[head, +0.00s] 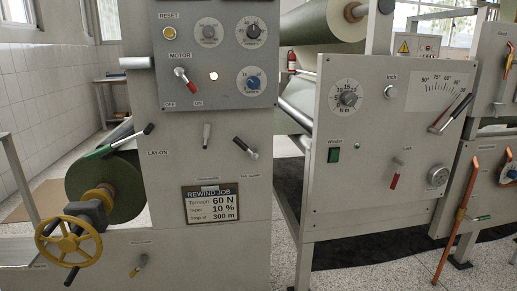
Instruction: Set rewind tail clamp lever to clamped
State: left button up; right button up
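A lever with a black grip (246,148) is on the grey front panel, right of centre on the left machine. It slants down to the right, with a small label beneath it that seems to read tail clamp, though the print is too small to be sure. A short upright lever (206,136) stands to its left, above another tiny label. A third lever (138,265) is low on the panel, also above or beside blurred print. Which setting each lever is in cannot be read. Neither of my grippers is in view.
A rewind job sign (211,204) hangs below the levers. A red motor switch (185,78) is above. A second control cabinet (350,190) stands right.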

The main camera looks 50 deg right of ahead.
aim_at(253, 153)
jog(key=z, duration=1.5)
